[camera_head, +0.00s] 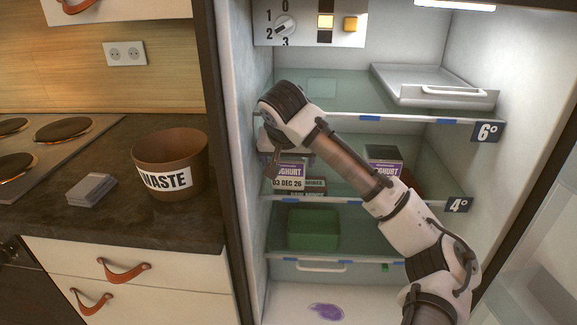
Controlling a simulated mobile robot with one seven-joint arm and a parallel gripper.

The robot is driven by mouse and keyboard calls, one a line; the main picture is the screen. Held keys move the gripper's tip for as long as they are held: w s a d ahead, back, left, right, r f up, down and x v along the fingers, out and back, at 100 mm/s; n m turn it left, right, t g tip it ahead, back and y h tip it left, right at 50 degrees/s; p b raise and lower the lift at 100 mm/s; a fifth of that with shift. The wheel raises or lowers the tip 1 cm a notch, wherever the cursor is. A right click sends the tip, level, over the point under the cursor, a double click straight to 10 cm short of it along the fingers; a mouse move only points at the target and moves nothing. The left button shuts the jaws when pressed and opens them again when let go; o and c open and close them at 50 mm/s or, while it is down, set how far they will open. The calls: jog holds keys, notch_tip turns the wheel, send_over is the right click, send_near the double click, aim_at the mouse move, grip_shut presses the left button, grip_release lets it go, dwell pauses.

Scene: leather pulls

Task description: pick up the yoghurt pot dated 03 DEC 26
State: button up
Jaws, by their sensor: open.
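The yoghurt pot dated 03 DEC 26 (289,173) stands at the left of the fridge's middle shelf, the one marked 4°. Its purple and white label faces me. My gripper (274,160) is open at the top left of this pot; its fingers are small and partly hidden, so I cannot tell whether they touch it or straddle it. A second yoghurt pot (383,154) stands further right on the same shelf, with its lower part and any date hidden behind my arm.
The upper shelf (330,104) carries a grey tray (436,88). A green bin (312,228) is below. A waste bin (171,161) stands on the counter, left of the fridge wall (219,130).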

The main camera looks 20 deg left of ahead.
jog(key=x, duration=0.4)
jog(key=shift+w+f, duration=0.1)
jog(key=shift+f, duration=0.25)
jog(key=shift+c, duration=0.5)
jog(key=c, duration=0.9)
jog(key=shift+r, duration=0.15)
